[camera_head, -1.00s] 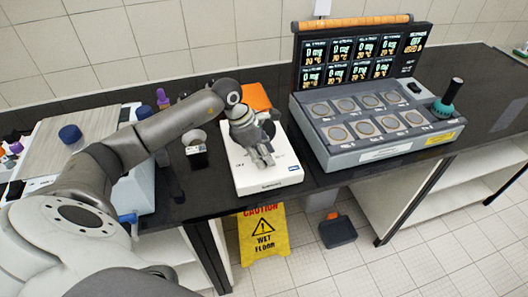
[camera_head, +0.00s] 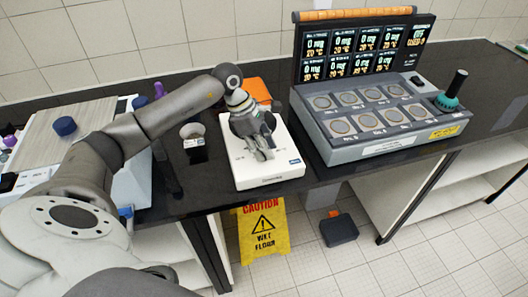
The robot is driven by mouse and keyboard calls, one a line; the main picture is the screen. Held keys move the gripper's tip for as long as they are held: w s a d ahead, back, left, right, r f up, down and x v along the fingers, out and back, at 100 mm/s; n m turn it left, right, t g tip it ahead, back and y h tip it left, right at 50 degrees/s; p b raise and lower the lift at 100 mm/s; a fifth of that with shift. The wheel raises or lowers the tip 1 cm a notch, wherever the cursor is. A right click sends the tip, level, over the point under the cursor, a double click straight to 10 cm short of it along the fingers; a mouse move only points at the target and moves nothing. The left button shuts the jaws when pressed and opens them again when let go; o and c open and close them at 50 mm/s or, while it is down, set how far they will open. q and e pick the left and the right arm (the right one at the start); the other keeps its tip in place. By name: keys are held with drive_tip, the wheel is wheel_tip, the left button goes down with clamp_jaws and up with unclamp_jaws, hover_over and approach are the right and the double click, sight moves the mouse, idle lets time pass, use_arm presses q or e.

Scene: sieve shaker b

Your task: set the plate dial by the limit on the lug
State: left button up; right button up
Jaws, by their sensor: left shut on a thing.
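A white flat instrument (camera_head: 234,166) stands on the dark bench in the middle, with a small blue label at its front right. My left gripper (camera_head: 264,153) points down over its top face. It is shut, with its fingers low at the surface on what looks like the plate dial; the fingers hide the dial and its setting. I cannot make out a lug or read any limit marking. My right gripper is not in view.
A grey block with several round plates (camera_head: 345,150) and a display panel (camera_head: 352,50) stands to the right, with a teal-based black handle (camera_head: 452,92). A small jar (camera_head: 195,146) stands left of the instrument, an orange thing (camera_head: 258,90) behind it. A yellow wet-floor sign (camera_head: 264,232) stands below.

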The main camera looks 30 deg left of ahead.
use_arm(q)
drive_tip(key=m+b, duration=0.1)
drive_tip(key=b, duration=0.1)
drive_tip(key=m+g+b, duration=0.1)
drive_tip(key=m, duration=0.1)
drive_tip(key=shift+f+m+b, duration=0.2)
drive_tip(key=shift+m+b, duration=0.1)
drive_tip(key=shift+b, duration=0.1)
drive_tip(key=shift+s+r+m+g+b, duration=0.15)
drive_tip(key=shift+m+g+b, duration=0.75)
drive_tip(key=shift+m+b, duration=0.85)
drive_tip(key=shift+m, duration=0.45)
drive_tip(key=o, duration=0.7)
drive_tip(key=shift+r, duration=0.15)
drive_tip(key=v, duration=1.1)
drive_tip(key=shift+a+r, duration=0.25)
drive_tip(key=shift+r, duration=0.1)
